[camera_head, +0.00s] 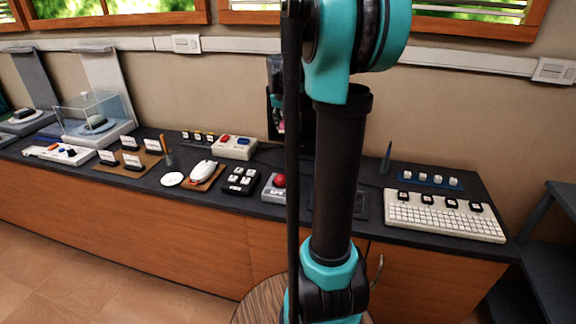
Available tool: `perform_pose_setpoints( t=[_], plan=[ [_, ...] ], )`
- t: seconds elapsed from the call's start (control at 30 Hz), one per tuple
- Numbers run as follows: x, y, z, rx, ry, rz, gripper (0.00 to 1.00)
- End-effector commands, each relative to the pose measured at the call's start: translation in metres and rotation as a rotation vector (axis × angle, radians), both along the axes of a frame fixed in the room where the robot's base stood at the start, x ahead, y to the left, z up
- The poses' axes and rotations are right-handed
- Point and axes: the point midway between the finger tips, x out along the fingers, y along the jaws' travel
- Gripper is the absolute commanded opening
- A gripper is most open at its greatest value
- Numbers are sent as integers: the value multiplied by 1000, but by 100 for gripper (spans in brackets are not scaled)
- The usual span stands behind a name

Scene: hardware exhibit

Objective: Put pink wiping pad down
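I cannot make out the pink wiping pad for certain. A small pink patch (281,127) shows in front of or on a dark upright panel left of my arm; it is too small to tell what it is. My teal and black arm stands upright across the middle of the view and hides part of the counter behind it.
A round wooden top (262,301) stands in front. Dark shelves (545,255) are at right.

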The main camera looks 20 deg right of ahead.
Motion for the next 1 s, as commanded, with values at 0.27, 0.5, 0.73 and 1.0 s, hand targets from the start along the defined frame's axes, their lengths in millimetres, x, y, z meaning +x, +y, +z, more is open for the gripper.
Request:
perform_pose_setpoints(
  t=[0.27,0.5,0.73,1.0],
  plan=[
    [1,0,-69,0,0,0,25],
    [0,0,-111,0,0,0,25],
    [1,0,-130,0,0,0,25],
    [1,0,-161,0,0,0,25]
  ],
)
